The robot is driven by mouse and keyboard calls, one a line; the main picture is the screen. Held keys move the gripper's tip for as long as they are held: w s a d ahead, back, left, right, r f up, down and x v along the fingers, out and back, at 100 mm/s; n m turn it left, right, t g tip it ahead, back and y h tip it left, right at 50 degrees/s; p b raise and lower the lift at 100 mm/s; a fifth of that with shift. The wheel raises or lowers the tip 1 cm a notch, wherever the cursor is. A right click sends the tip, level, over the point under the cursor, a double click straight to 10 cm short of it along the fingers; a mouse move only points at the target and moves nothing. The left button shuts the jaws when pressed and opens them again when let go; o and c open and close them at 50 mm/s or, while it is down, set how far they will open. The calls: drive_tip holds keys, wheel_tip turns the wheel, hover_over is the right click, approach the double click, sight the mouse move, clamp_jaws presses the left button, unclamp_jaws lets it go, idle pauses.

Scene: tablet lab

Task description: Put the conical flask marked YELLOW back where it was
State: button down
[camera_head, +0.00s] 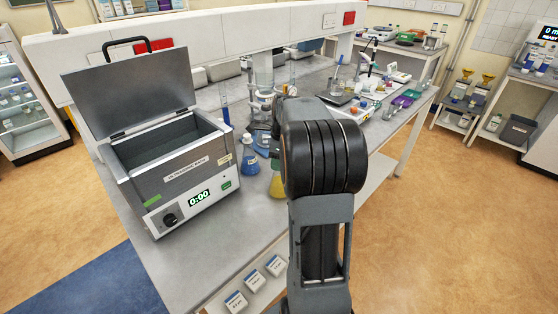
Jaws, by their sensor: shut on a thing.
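A conical flask with yellow liquid (277,187) shows low at the left edge of my arm, with its right side and top partly hidden by the arm. I cannot read a mark on it, nor tell whether it touches the bench. My gripper is hidden behind my own arm, so its hold on anything does not show. The bench spot where the yellow flask was cannot be picked out.
An ultrasonic bath (168,165) with its lid raised stands at the left of the bench (210,255). Small labelled boxes (254,280) lie at the front. A stand with glassware (262,95) is behind the flasks. A raised white shelf (220,32) crosses the bench.

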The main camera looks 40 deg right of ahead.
drive_tip(key=shift+f, duration=0.25)
drive_tip(key=c, duration=0.7)
unclamp_jaws()
drive_tip(key=shift+o, duration=0.2)
drive_tip(key=r, duration=0.7)
drive_tip(key=s+d+r, duration=0.1)
drive_tip(key=r, duration=0.3)
drive_tip(key=shift+r, duration=0.2)
drive_tip(key=shift+s+a+r, duration=0.1)
drive_tip(key=shift+a+r, duration=0.1)
drive_tip(key=shift+a, duration=0.05)
drive_tip(key=s+a+f+n+t+h, duration=0.1)
drive_tip(key=s+a+n, duration=0.3)
drive_tip(key=a+n, duration=0.8)
drive_tip(key=s+a+f+n+t, duration=0.2)
drive_tip(key=s+a+f+n, duration=0.6)
drive_tip(key=n, duration=0.7)
drive_tip(key=shift+s+a+n, duration=0.4)
drive_tip(key=shift+s+a, duration=0.4)
drive_tip(key=shift+a, duration=0.3)
drive_tip(key=shift+f, duration=0.1)
